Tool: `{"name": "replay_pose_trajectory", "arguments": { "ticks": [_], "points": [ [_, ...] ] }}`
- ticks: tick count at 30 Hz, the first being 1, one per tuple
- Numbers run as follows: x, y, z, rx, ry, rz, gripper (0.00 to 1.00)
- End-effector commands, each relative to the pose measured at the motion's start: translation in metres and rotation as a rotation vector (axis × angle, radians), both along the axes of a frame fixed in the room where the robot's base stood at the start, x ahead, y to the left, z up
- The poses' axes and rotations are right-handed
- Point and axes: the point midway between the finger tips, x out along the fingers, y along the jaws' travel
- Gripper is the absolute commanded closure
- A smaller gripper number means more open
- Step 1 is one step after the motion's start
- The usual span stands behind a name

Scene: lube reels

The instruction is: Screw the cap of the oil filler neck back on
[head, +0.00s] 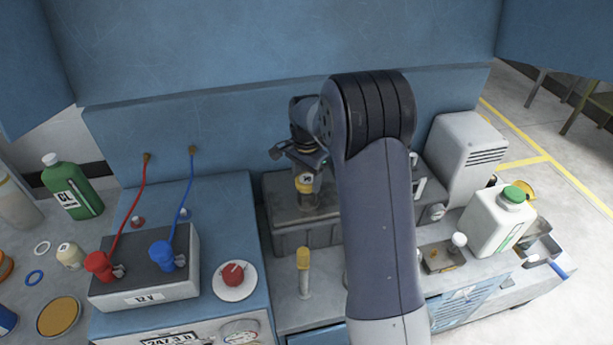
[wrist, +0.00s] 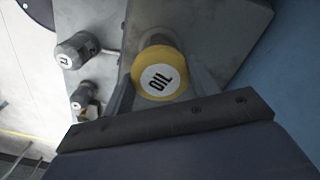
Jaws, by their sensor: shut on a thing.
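The yellow oil cap (head: 305,183), with a white "OIL" label, is at the grey filler neck (head: 308,201) on top of the grey metal housing (head: 285,215). In the wrist view the cap (wrist: 160,76) faces me, and part of the neck shows just beyond it. My gripper (wrist: 162,84) is shut on the cap, one finger on each side. In the head view my gripper (head: 303,170) comes down over the cap from above. I cannot tell whether the cap is seated on the neck or how far its thread is engaged.
Two grey capped fittings (wrist: 75,50) (wrist: 85,96) stand beside the cap in the wrist view. A yellow-topped tube (head: 304,272) stands in front of the housing. A battery (head: 145,265) is at left, a white jug (head: 497,220) at right. The blue wall is close behind.

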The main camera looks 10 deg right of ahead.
Motion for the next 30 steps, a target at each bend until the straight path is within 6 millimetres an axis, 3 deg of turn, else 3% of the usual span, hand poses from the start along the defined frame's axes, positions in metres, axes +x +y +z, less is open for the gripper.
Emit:
{"name": "replay_pose_trajectory", "arguments": {
  "ticks": [5,17,30],
  "points": [
    [0.0008,0.0001,0.0011,0.0,-0.002,-0.123,0.66],
    [0.0009,0.0001,0.0012,0.001,-0.003,-0.172,0.66],
    [0.0014,0.0002,0.0006,0.001,-0.003,-0.575,0.66]
  ]
}}
